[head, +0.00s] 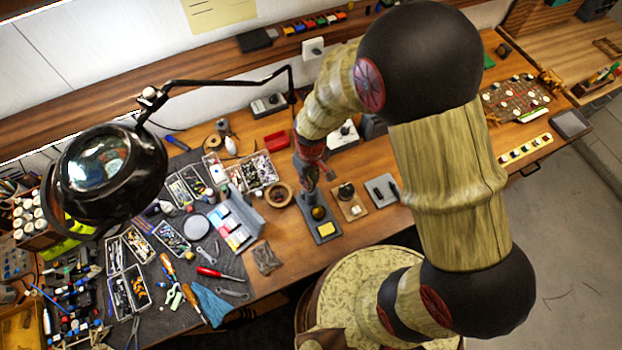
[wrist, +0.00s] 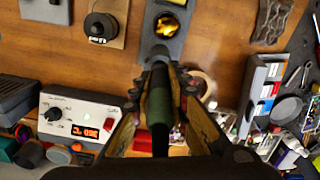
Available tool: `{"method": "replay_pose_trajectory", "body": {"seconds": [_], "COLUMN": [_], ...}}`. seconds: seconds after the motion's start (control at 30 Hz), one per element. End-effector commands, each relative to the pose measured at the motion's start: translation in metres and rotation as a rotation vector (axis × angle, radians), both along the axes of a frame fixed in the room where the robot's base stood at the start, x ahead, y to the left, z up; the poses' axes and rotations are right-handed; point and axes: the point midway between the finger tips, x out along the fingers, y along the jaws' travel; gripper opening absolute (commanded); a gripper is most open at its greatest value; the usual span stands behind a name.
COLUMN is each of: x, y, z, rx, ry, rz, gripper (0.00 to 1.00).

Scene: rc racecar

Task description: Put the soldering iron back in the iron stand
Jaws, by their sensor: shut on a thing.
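The soldering iron's dark green handle (wrist: 158,104) lies between the fingers of my gripper (wrist: 160,88) in the wrist view. My gripper is shut on it, and the iron points toward the stand. The grey iron stand (wrist: 172,47) holds a ball of brass wool in the wrist view. In the head view the stand (head: 327,233) sits near the bench's front edge with a yellow sponge. My gripper (head: 308,182) is just above its back end there. The iron's tip and the stand's holder are hidden, so I cannot tell whether they touch.
A white soldering station (wrist: 80,118) with a lit red display stands to the left in the wrist view. A small wooden block with a black knob (head: 352,208) is right of the stand.

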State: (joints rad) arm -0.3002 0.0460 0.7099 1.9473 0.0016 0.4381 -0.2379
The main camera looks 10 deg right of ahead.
Motion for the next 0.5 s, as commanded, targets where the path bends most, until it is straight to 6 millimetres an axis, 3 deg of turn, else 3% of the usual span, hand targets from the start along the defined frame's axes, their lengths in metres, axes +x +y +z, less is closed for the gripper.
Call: {"method": "replay_pose_trajectory", "body": {"seconds": [0.5], "x": [0.0], "y": [0.0], "z": [-0.015], "rx": [0.0], "ry": [0.0], "rz": [0.0], "gripper": [0.0]}}
